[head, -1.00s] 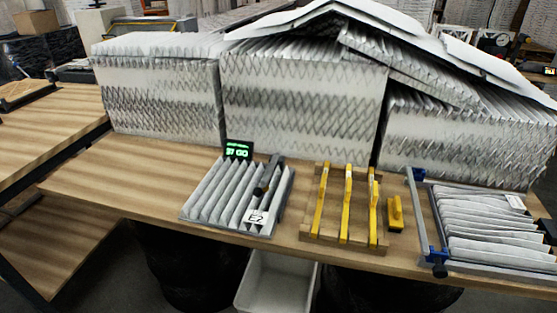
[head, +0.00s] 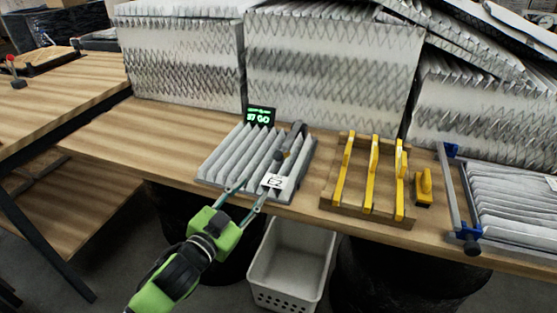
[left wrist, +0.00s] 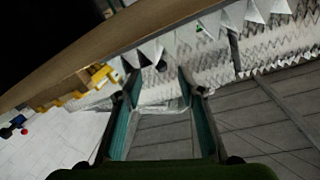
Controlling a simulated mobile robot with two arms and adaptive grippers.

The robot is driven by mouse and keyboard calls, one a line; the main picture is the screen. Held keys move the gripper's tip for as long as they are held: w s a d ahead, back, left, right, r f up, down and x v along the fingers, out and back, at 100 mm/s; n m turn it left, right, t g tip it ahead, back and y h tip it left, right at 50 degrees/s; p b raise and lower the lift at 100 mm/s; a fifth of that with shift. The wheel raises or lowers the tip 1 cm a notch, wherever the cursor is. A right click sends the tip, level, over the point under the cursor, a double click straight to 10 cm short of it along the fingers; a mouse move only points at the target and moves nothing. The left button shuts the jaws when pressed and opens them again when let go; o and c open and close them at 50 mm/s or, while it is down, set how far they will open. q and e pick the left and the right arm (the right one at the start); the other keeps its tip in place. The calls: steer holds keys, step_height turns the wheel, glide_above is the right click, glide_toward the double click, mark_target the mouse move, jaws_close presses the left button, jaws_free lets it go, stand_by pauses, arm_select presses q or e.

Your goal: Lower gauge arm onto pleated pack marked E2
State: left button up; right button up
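The grey pleated pack (head: 225,160) lies on the table's front part in the head view, with a white E2 label (head: 275,182) at its front right. A dark gauge arm (head: 293,141) with a black knob (head: 279,155) extends over the pack's right side; I cannot tell whether it touches the pleats. A small display (head: 260,117) with green characters stands behind the pack. My left gripper (head: 247,192) is open and empty, its fingertips near the pack's front edge. Its spread teal fingers also show in the left wrist view (left wrist: 158,85). My right gripper is out of view.
A wooden rack (head: 365,207) with yellow bars stands right of the pack, beside a yellow-handled tool (head: 424,187). A clamp frame (head: 450,200) stands further right. Large filter stacks (head: 330,70) line the back. A white bin (head: 290,265) is below the front edge. Table left of the pack is clear.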

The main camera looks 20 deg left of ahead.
mark_target(276, 159)
arm_select(q)
steer(key=shift+m+t+h, duration=0.3)
steer(key=shift+h, duration=0.1)
steer(key=w+d, duration=0.1)
steer(key=w, duration=0.3)
steer(key=w+d+r+p, duration=0.1)
steer(key=w, duration=0.4)
steer(key=w+d+r+p, duration=0.1)
steer(key=w, duration=0.3)
steer(key=shift+w+d+r, duration=0.15)
steer(key=shift+w+r, duration=0.05)
steer(key=shift+w, duration=0.2)
jaws_close()
